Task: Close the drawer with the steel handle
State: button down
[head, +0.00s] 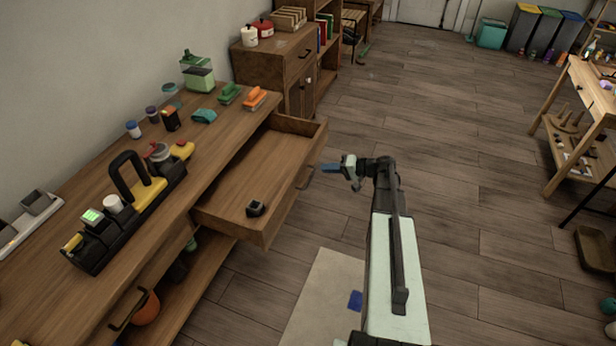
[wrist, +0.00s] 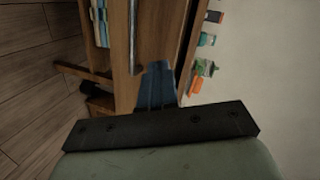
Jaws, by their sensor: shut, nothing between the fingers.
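The wooden drawer (head: 240,190) stands pulled out of the workbench, with its inside exposed. Its steel handle (head: 305,178) is on the front panel, facing the open floor. My gripper (head: 326,168) is beside the handle on the outer side of the drawer front, with its blue fingers pointing toward it. In the wrist view the blue fingers (wrist: 158,84) are shut and empty. A metal handle bar (wrist: 133,38) shows just ahead and left of the fingers. I cannot tell whether the fingers touch the drawer front.
A small dark object (head: 255,208) lies in the drawer. The workbench top (head: 165,215) holds a black tool caddy (head: 125,225), jars and brushes. A cabinet (head: 285,70) stands beyond the drawer.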

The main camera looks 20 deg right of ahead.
aim_at(300, 174)
jog(key=s+d+f+m+t+y, duration=0.2)
jog(key=s+d+f+m+t, duration=0.15)
jog(key=s, duration=0.45)
jog(key=shift+m, duration=0.35)
jog(key=x, duration=1.5)
jog(key=shift+s+f, duration=0.1)
jog(key=shift+s, duration=0.05)
jog(key=x, duration=1.7)
jog(key=f+x, duration=0.1)
jog(key=x, duration=0.8)
jog(key=shift+w, duration=0.3)
jog(key=shift+w+a, duration=0.4)
jog(key=shift+a, duration=0.05)
jog(key=shift+w+a+r, duration=0.1)
jog(key=shift+w, duration=0.05)
jog(key=v, duration=1.5)
jog(key=shift+r, duration=0.2)
